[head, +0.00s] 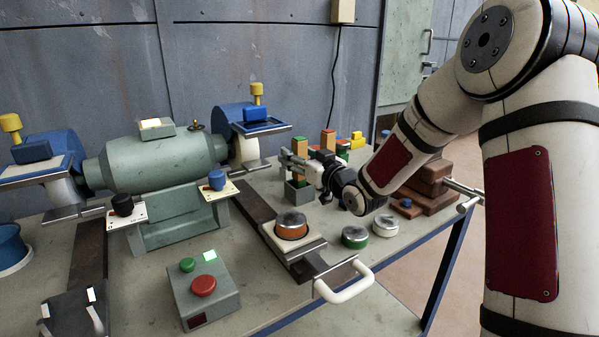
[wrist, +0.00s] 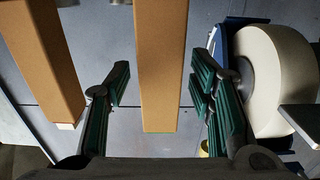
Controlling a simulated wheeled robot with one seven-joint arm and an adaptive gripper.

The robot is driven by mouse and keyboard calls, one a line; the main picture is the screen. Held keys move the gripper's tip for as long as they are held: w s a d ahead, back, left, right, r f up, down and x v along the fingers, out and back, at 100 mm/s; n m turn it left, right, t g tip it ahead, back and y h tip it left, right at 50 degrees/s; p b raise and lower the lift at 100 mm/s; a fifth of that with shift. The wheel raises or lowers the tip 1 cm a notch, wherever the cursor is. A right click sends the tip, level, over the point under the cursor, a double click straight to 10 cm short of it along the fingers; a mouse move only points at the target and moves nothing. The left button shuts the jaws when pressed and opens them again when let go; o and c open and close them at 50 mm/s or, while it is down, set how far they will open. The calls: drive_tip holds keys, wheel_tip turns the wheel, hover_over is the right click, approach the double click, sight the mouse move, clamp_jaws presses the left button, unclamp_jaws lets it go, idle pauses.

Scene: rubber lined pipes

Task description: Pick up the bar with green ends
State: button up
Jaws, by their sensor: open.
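Two upright orange-brown bars stand near my gripper in the head view. The left bar (head: 300,146) looks greenish at its top end; the other bar (head: 328,139) stands to its right with a reddish top. Their lower ends are hidden. My gripper (head: 291,162) is open, reaching in from the right at the left bar. In the wrist view, one brown bar (wrist: 162,65) lies between the open, green-padded fingers of my gripper (wrist: 157,88), with gaps on both sides. Another brown bar with a pale end (wrist: 45,60) is outside the left finger.
A grey holder (head: 298,191) stands below my gripper. Yellow blocks (head: 357,140) are behind it, and brown blocks (head: 428,190) to the right. Lidded tins (head: 355,237) stand in front. A green bench grinder (head: 160,165) fills the left. A control box (head: 204,290) is nearer.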

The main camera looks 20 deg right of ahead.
clamp_jaws()
drive_tip(key=shift+r, duration=0.1)
